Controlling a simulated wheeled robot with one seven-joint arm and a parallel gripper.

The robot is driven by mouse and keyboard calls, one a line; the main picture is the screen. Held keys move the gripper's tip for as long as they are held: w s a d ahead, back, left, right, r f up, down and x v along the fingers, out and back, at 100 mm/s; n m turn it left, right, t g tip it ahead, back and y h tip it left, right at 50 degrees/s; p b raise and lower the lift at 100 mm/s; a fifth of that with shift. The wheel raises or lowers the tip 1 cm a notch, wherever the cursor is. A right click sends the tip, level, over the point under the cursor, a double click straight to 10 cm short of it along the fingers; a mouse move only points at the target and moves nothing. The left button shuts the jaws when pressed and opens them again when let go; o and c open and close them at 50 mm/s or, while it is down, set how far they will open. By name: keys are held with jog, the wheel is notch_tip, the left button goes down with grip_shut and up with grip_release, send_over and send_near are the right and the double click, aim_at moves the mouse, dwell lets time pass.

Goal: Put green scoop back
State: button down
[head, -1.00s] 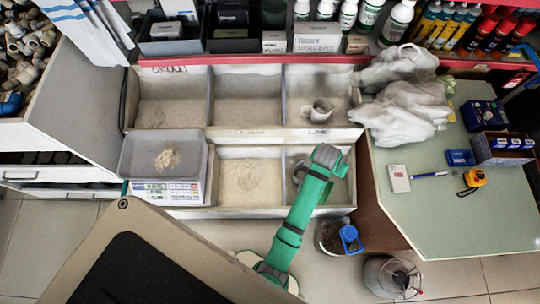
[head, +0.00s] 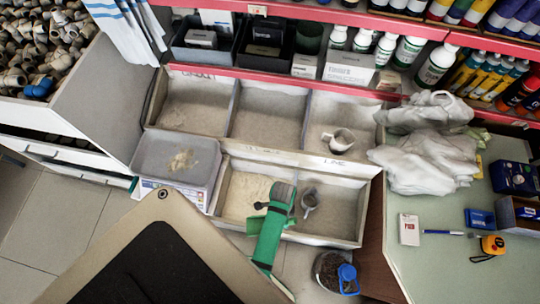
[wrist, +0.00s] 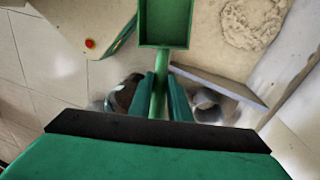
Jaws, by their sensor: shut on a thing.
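The green scoop (wrist: 165,22) is in my gripper (wrist: 161,80). Its handle runs between the two fingers, and its square, empty-looking pan points away from my wrist. In the head view, my green arm reaches over the front edge of the bin unit (head: 300,236), its grey joint near the divider between the two lower compartments. A green piece, perhaps the scoop (head: 253,226), shows left of the arm; my fingers are hidden there. The lower left compartment holds pale powder (head: 243,192). It also shows in the wrist view (wrist: 253,22).
A grey metal scoop (head: 309,202) lies in the lower right compartment, and a pale one (head: 340,140) in the upper right. A scale with a tray (head: 175,160) stands left. A dark tub with a blue scoop (head: 346,275) sits on the floor. A green-topped counter (head: 440,270) bounds the right.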

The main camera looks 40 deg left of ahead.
jog(key=s+m, duration=0.1)
jog(key=s, duration=0.1)
jog(key=s+a+f, duration=0.1)
jog(key=s, duration=0.1)
jog(key=s+a+m+y, duration=0.1)
jog(key=s, duration=0.1)
jog(key=shift+s+f+m+g, duration=0.2)
jog(key=shift+m+g, duration=0.1)
jog(key=shift+g, duration=0.1)
jog(key=w+d+f, duration=0.3)
jog(key=w+f, duration=1)
jog(key=shift+w, duration=0.4)
jog(key=shift+a+f, duration=0.1)
jog(key=shift+f, duration=0.35)
jog(key=c, duration=1.7)
grip_release()
jog(key=shift+o, duration=0.2)
jog(key=shift+r, duration=0.1)
